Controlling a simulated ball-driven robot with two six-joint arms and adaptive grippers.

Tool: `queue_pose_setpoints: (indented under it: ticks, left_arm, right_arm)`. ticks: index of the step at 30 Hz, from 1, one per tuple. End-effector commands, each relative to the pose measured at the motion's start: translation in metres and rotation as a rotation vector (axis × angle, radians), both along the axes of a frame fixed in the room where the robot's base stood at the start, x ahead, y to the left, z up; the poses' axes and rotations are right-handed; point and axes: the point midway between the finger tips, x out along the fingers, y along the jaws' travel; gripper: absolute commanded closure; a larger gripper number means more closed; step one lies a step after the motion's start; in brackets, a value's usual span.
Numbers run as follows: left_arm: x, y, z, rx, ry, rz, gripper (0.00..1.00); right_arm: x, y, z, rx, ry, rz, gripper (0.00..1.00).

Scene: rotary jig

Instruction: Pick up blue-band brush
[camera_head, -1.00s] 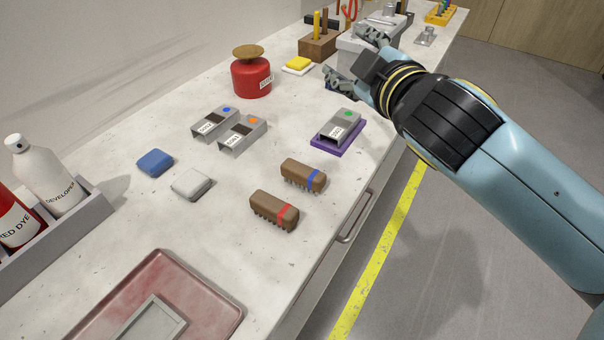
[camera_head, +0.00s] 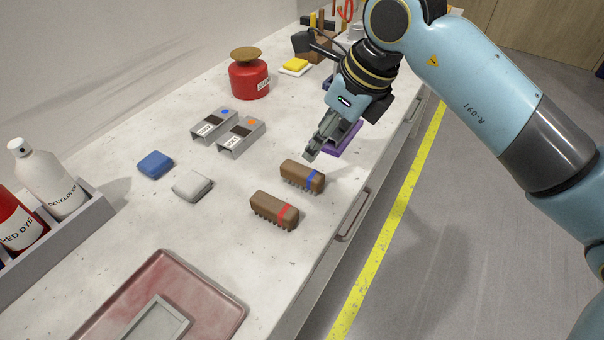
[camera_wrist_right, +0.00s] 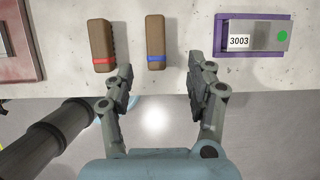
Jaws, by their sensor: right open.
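The blue-band brush (camera_head: 302,175) is a brown block with a blue band and dark bristles, lying on the bench near its front edge. In the right wrist view the blue-band brush (camera_wrist_right: 155,42) lies ahead of the fingers, in line with the gap between them. My right gripper (camera_head: 312,156) is just above and beyond the brush in the head view. In the right wrist view the right gripper (camera_wrist_right: 157,75) is open, with nothing between its fingers. A similar red-band brush (camera_head: 273,210) lies beside it, nearer the camera. My left gripper is not in view.
A purple tray (camera_head: 345,144) with a grey block stands just beyond the right gripper. Two grey labelled blocks (camera_head: 240,137), a blue pad (camera_head: 155,163) and a white pad (camera_head: 192,185) lie to the left. A reddish tray (camera_head: 215,300) is at the front.

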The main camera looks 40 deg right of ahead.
Motion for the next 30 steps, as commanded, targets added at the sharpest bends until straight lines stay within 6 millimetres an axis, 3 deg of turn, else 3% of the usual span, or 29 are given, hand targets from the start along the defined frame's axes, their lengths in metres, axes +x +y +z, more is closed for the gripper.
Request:
queue_pose_setpoints:
  ticks: [6, 13, 21, 30]
  left_arm:
    - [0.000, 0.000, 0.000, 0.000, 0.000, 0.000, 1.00]
    - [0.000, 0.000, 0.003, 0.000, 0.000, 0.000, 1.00]
    - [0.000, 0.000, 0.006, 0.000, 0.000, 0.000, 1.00]
    - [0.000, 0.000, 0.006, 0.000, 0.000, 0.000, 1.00]
  right_arm:
    - [0.012, 0.007, -0.034, 0.005, 0.003, -0.002, 0.44]
    - [0.018, 0.012, -0.052, 0.006, 0.003, 0.000, 0.44]
    - [0.030, 0.019, -0.088, 0.005, 0.002, 0.000, 0.44]
    - [0.032, 0.020, -0.092, 0.004, 0.000, 0.002, 0.47]
